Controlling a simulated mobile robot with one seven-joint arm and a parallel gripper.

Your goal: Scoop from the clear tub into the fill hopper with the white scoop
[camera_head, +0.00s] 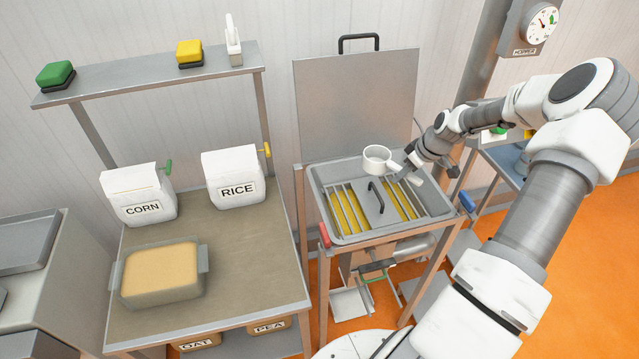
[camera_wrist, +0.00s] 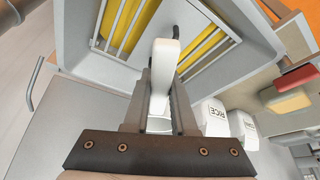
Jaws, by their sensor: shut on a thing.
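The white scoop (camera_head: 377,157) is a round cup with its opening facing up, above the back part of the fill hopper (camera_head: 323,218). My gripper (camera_head: 407,172) is shut on its handle, which shows between the fingers in the wrist view (camera_wrist: 163,72). The cup's inside looks pale; I cannot tell whether anything is in it. The hopper's lid (camera_head: 352,105) stands open behind it. Yellow screws (camera_head: 345,212) show beneath the hopper's bars. The clear tub (camera_head: 163,294) stands on the bench at left, holding tan material (camera_head: 160,268). My gripper is far to the tub's right.
White CORN (camera_head: 140,194) and RICE (camera_head: 233,178) bags stand behind the tub on the bench (camera_head: 240,275). A shelf (camera_head: 150,78) above carries a green and a yellow item. A black handle (camera_head: 376,195) rises over the hopper bars. A gap separates bench and hopper.

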